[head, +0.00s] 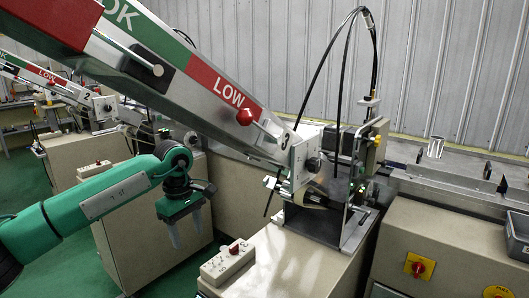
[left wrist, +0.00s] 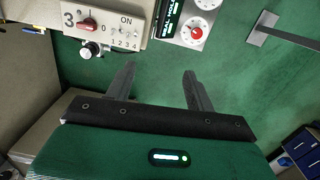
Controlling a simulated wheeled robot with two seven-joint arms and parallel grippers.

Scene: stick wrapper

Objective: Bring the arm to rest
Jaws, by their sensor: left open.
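My left arm (head: 100,198) is green and comes in from the left in the head view. My left gripper (head: 187,236) hangs at its end with the fingers pointing down, left of the switch box and in front of a beige cabinet. In the left wrist view the two grey fingers of my left gripper (left wrist: 160,80) stand well apart with nothing between them. Green floor shows behind them. My right gripper is in neither view.
A switch box (head: 228,260) sits on a beige cabinet (head: 290,262). A sloped chute marked LOW (head: 215,90) runs above my arm to the wrapper head (head: 330,175). Another machine (head: 60,85) stands behind at left.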

